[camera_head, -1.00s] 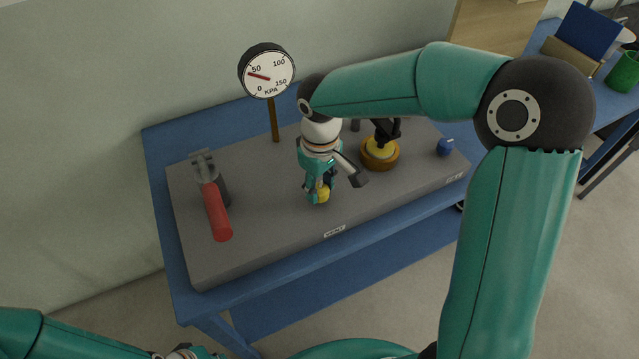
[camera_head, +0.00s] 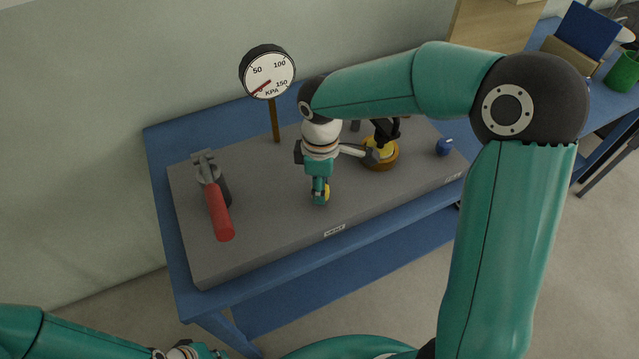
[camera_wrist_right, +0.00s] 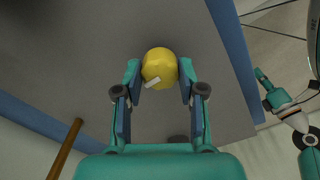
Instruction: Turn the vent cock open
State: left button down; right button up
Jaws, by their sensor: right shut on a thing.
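The vent cock is a yellow rounded knob (camera_wrist_right: 160,66) with a short white mark on its top. It sits on the grey bench panel behind the "VENT" label (camera_head: 334,231). My right gripper (camera_wrist_right: 160,75) points down over it, with one finger on each side, shut on the knob. In the head view the right gripper (camera_head: 320,194) hides most of the knob, leaving only a bit of yellow. My left arm shows at the bottom left of the head view. A teal and white arm end, apparently my left gripper (camera_wrist_right: 265,82), is at the right of the wrist view; its jaws are unclear.
A red lever handle (camera_head: 219,212) is at the left. A yellow-and-brown round fitting (camera_head: 381,155) and a blue knob (camera_head: 444,147) are to the right, close to my right wrist.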

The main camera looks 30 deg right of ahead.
dwell(0.3)
jog(key=o, duration=1.1)
jog(key=shift+r, duration=0.15)
notch_tip(320, 180, up, 12)
jog(key=shift+f, duration=0.15)
